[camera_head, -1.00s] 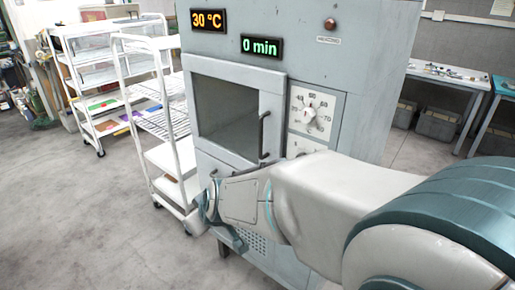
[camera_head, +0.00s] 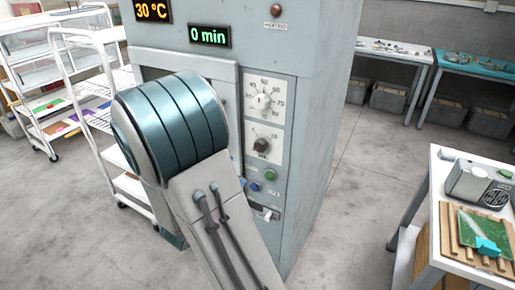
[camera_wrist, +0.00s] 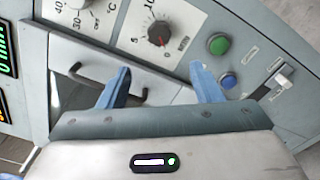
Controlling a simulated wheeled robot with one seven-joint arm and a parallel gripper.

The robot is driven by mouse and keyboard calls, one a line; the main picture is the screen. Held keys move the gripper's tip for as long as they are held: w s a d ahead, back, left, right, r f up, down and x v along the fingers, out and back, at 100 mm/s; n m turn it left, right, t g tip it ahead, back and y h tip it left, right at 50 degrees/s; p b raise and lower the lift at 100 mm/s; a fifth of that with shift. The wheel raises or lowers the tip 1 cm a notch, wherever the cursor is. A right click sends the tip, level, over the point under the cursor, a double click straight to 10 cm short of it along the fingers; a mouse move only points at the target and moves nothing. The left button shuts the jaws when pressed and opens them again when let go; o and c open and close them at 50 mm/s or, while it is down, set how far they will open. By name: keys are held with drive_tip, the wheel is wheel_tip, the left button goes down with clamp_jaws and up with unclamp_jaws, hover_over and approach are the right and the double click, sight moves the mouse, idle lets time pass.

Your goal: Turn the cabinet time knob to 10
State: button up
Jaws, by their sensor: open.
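The grey cabinet (camera_head: 320,90) stands in the middle of the head view. Its green display (camera_head: 209,35) reads 0 min. The time knob (camera_head: 261,145) is dark, on the lower white dial plate, below a paler temperature knob (camera_head: 261,102). In the wrist view the time knob (camera_wrist: 160,33) shows a red mark near its lower edge, toward the 0. My gripper (camera_wrist: 160,72) has its two blue fingers wide apart with nothing between them. The knob lies beyond the fingertips, roughly centred between them, apart from both. My arm hides the gripper in the head view.
A green button (camera_wrist: 218,44), a blue button (camera_wrist: 229,81) and a white-tipped switch (camera_wrist: 280,84) sit right of the knob. The door handle (camera_wrist: 98,82) is near the left finger. A white rack (camera_head: 88,75) stands left; a table with items (camera_head: 437,215) stands right.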

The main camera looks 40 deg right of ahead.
sight(259, 148)
drive_tip(key=x, duration=1.3)
drive_tip(key=shift+d+r+p, duration=0.15)
drive_tip(key=shift+d+p, duration=0.2)
drive_tip(key=shift+d, duration=0.1)
drive_tip(key=c, duration=1)
